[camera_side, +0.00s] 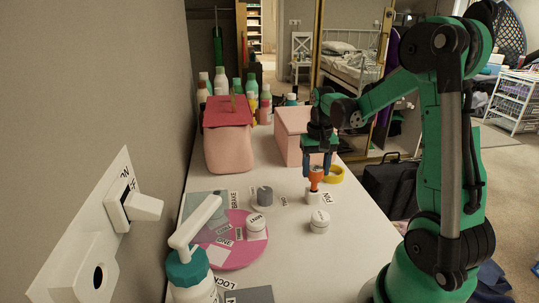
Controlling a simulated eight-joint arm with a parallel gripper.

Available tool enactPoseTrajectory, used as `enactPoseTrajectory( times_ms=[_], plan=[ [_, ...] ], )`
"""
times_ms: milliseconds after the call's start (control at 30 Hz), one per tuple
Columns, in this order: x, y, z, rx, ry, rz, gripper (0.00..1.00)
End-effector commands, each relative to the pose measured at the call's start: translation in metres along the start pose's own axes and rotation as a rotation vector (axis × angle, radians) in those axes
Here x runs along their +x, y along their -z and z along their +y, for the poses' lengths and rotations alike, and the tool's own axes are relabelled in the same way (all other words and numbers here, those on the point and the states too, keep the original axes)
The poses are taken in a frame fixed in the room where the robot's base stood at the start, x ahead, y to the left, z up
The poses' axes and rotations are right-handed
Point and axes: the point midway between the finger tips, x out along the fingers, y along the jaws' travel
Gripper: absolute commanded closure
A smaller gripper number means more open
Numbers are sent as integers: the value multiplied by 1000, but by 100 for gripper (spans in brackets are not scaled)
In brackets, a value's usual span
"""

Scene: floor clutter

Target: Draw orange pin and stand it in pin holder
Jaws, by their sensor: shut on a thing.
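The orange pin (316,177) is upright between the fingers of my gripper (317,168), which is shut on it. The pin holder (313,196), a small white block with a label reading PIN, is directly below the pin. The pin's lower end is at or just above the holder's top. I cannot tell whether it is inside the holder. The fingers cover the pin's upper part.
A white labelled knob (319,222) stands in front, and a grey knob (264,196) to the left. A pink disc (240,256), a pump bottle (190,272) and pink boxes (228,150) also occupy the white table.

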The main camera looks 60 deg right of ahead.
Motion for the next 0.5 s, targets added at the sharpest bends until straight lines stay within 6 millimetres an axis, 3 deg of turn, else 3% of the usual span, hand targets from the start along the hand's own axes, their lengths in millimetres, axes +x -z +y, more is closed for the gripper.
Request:
enactPoseTrajectory(
  times_ms=[500],
  plan=[
    [13, 0, 0, 0, 0, 0, 100]
  ],
)
